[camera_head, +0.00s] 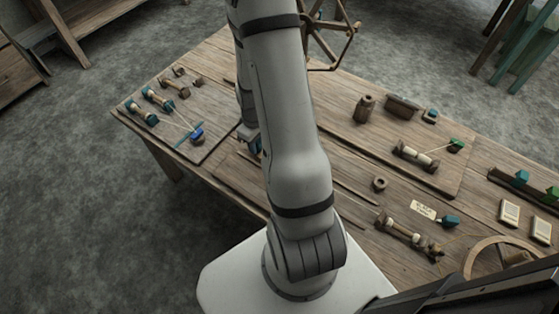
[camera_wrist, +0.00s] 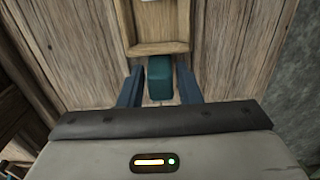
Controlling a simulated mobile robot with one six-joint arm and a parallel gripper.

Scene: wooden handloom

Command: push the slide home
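In the wrist view a teal block (camera_wrist: 160,78), perhaps the slide's handle, sits just below a pale wooden ledge (camera_wrist: 160,48) at the end of a framed recess. My gripper (camera_wrist: 160,84) has one blue finger on each side of the block. Narrow gaps seem to show between the fingers and the block, so the gripper looks open around it. In the head view my gripper (camera_head: 250,140) is partly hidden by my arm, low over the left part of the wooden table (camera_head: 225,180). The slide cannot be made out there.
A board (camera_head: 205,148) with spools and a blue piece lies left of my arm. Another board (camera_head: 345,122) with wooden parts lies right. A spoked wheel (camera_head: 330,35) stands behind. Loose parts and a wooden hoop (camera_head: 470,265) are at right.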

